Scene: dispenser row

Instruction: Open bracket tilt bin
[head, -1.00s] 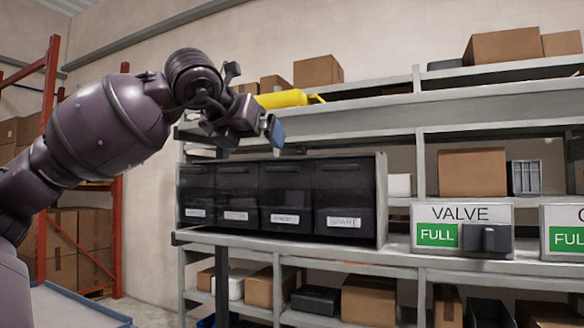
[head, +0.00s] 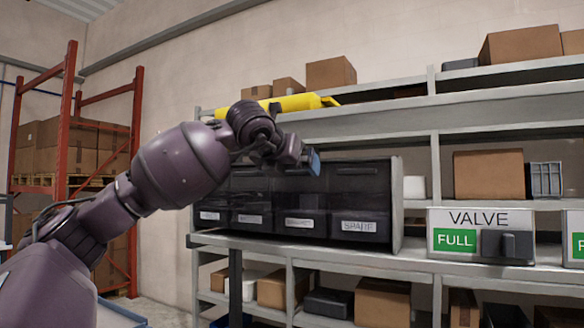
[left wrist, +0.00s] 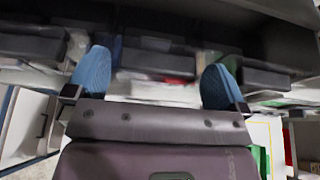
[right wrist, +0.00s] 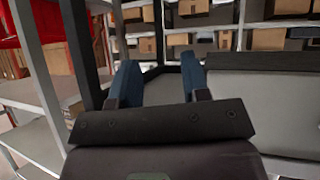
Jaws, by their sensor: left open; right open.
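A row of dark tilt bins with white labels stands on the middle shelf in the head view. The bracket bin (head: 299,202) appears to be the third from the left; its label is blurred. The rightmost bin (head: 359,205) reads SPARE. All fronts look upright. My left gripper (head: 314,162) hovers before the upper part of the bins, overlapping them in the picture; contact cannot be told. In the left wrist view its blue fingertips (left wrist: 155,78) are wide apart and empty, with blurred dark bin parts beyond. My right gripper (right wrist: 160,80) is open and empty, outside the head view.
A VALVE dispenser (head: 480,236) with a green FULL sign stands right of the bins. A yellow object (head: 295,103) lies on the shelf above. Cardboard boxes (head: 488,174) fill other shelves. A red rack (head: 68,130) stands at the left.

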